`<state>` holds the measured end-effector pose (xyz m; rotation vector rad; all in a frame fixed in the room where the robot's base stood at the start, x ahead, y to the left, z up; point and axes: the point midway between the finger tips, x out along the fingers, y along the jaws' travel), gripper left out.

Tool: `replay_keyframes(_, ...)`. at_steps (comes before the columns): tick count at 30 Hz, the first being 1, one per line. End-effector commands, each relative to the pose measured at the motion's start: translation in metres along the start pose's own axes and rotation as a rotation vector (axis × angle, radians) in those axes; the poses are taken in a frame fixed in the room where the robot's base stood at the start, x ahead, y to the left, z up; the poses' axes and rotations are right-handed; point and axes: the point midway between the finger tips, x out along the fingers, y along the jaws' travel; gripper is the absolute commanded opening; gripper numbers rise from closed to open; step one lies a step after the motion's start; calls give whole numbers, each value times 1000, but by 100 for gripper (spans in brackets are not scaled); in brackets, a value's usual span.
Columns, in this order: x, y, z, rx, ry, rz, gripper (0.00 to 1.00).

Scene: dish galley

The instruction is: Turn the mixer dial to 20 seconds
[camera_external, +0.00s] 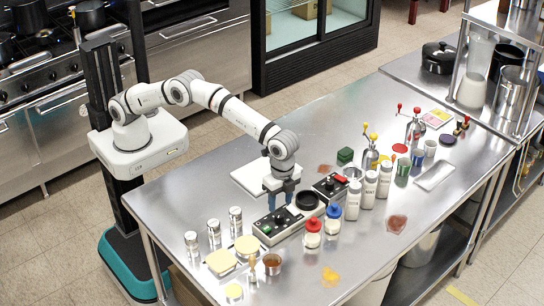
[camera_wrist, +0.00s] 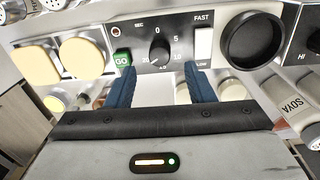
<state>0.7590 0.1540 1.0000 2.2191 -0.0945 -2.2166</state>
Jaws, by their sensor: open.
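The mixer's control box (camera_external: 268,232) lies on the steel table, below my gripper (camera_external: 283,198). In the wrist view its dark panel carries the dial (camera_wrist: 158,49), a small black knob ringed by numbers from 0 at the top clockwise to 20 at lower left, under the word SEC. The dial's pointer is too small to read surely. My gripper (camera_wrist: 161,72) is open, with its two blue fingers apart and empty. The fingertips are at the panel's near edge, one on each side of the dial in the picture; contact cannot be told.
Beside the dial are a green GO button (camera_wrist: 122,58) and a white FAST/LOW switch (camera_wrist: 203,46). A round black cup (camera_wrist: 252,42) is at the panel's right. Red-capped (camera_external: 313,232) and blue-capped (camera_external: 333,217) bottles stand close by. Several shakers (camera_external: 214,233) stand left.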

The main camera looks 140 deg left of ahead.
Motion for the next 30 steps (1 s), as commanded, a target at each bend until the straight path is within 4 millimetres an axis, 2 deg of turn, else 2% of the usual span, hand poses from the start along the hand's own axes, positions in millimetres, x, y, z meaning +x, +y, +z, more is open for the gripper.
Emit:
replay_keyframes(3,-18,0,0,0,2,-1,48)
replay_keyframes(6,-27,0,0,0,1,0,48)
replay_keyframes(20,-31,0,0,0,-1,0,48)
replay_keyframes(25,-68,21,19,0,23,-10,48)
replay_keyframes(30,-113,53,60,-5,56,-22,48)
